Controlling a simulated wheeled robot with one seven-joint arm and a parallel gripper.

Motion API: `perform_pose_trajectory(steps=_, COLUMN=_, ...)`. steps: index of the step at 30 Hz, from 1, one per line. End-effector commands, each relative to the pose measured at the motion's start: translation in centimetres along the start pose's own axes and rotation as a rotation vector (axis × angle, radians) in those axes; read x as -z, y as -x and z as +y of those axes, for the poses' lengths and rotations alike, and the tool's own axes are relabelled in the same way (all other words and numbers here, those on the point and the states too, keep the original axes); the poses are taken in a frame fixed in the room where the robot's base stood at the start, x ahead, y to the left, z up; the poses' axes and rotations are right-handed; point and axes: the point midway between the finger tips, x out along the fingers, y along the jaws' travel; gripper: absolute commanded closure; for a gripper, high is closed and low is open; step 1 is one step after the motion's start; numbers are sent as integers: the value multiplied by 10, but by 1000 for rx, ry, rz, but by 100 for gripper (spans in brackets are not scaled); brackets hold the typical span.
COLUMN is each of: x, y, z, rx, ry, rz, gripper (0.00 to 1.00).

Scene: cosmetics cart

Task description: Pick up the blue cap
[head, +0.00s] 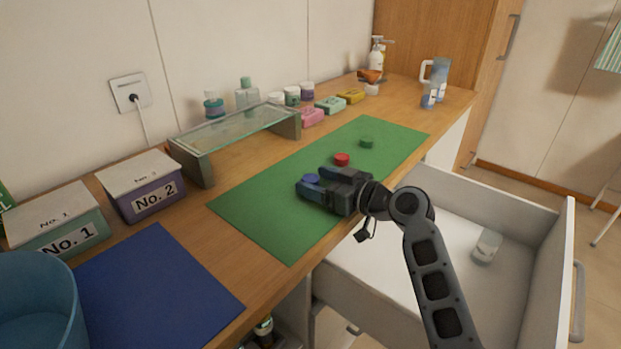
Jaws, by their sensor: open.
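The blue cap (311,178) is on the green mat (262,213), at the left end of my gripper. My gripper (308,186) reaches in from the right, low over the mat, with its fingers pointing left. Its fingers are open and the cap shows at their tips, partly covered by them. I cannot tell whether they touch it. A red cap (342,159) lies just behind my gripper on the mat. A green cap (367,142) lies farther back on the mat.
A glass-topped riser (236,131) stands behind the mat. Boxes No. 1 (62,222) and No. 2 (140,187) stand at left, near a blue mat (158,290) and a blue bin (40,305). An open white drawer (400,262) lies below the counter's front edge.

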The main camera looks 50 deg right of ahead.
Motion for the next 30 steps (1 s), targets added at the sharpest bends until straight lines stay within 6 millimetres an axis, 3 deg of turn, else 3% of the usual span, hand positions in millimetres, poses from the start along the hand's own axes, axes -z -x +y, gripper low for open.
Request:
perform_pose_trajectory(steps=4, x=0, y=0, z=0, rx=0, ry=0, rz=0, gripper=31)
perform_pose_trajectory(steps=22, x=0, y=0, z=0, rx=0, ry=0, rz=0, gripper=89)
perform_pose_trajectory(steps=30, x=0, y=0, z=0, rx=1, ry=0, rz=0, gripper=89)
